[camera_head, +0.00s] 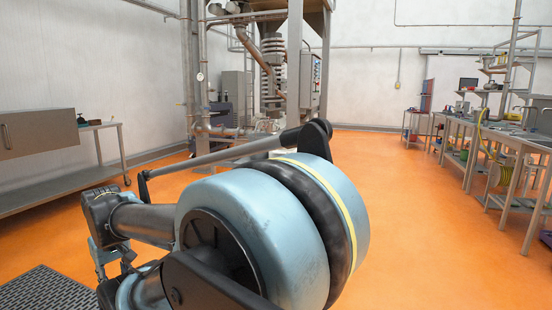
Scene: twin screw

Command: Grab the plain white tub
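I cannot make out a plain white tub anywhere in the head view. My own arm fills the lower middle and left of the picture, with large pale-blue and black joints. A small grey-blue jointed part at the lower left seems to be my gripper (110,258). It is small and partly hidden behind my arm links, so its fingers and anything between them cannot be made out.
Workbenches (500,140) with various items and a yellow hose line the right side. A metal table (60,185) stands along the left wall. A tall steel machine (290,70) stands at the back. The orange floor (410,220) between is open. A dark grating (45,290) lies at lower left.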

